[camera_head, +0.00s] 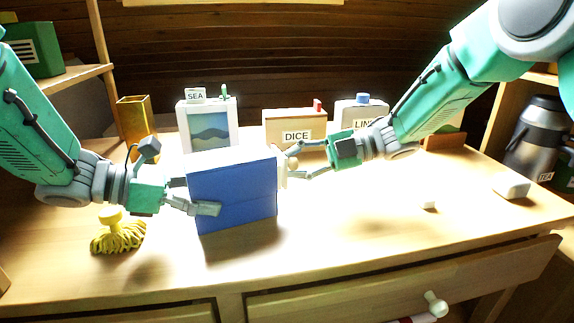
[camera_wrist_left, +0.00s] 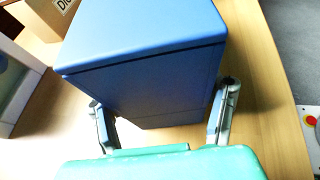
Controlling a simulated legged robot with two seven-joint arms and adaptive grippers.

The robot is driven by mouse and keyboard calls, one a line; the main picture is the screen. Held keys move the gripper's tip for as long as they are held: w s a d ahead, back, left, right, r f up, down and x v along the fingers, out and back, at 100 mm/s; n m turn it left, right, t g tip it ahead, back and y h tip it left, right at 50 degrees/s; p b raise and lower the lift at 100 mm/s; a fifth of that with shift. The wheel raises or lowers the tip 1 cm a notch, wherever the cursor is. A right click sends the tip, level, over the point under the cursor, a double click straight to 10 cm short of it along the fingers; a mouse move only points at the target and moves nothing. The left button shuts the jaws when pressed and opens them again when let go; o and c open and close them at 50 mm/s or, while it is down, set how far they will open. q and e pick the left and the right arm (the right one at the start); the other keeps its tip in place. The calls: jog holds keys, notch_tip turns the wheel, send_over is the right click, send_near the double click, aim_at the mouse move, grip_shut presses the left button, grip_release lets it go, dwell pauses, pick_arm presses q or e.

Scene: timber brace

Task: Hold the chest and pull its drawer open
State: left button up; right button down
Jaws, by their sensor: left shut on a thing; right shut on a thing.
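My left gripper (camera_head: 192,196) comes from the left and is shut on the chest's body. The left wrist view shows its two fingers (camera_wrist_left: 165,125) on either side of the blue chest (camera_wrist_left: 140,45). My right gripper (camera_head: 296,163) comes from the right and is shut on the cream knob (camera_head: 283,168) of the drawer at the chest's right face. The drawer front is mostly hidden behind the fingers, and I see no clear gap there.
A yellow brush-like object (camera_head: 118,236) lies left of the chest. A picture box (camera_head: 208,125), a DICE box (camera_head: 294,128) and another labelled box (camera_head: 360,112) stand behind. Small white blocks (camera_head: 511,186) and a flask (camera_head: 535,135) are at right. The table right of the chest is largely clear.

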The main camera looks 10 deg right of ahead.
jog(key=d, duration=0.3)
jog(key=w+d, duration=0.1)
jog(key=d, duration=0.1)
jog(key=w+d, duration=0.1)
jog(key=d, duration=0.2)
jog(key=shift+d, duration=0.35)
jog(key=shift+a, duration=0.1)
jog(key=c, duration=1.3)
grip_release()
jog(key=v, duration=1.2)
jog(key=shift+f, duration=0.1)
pick_arm(q)
jog(key=o, duration=1.4)
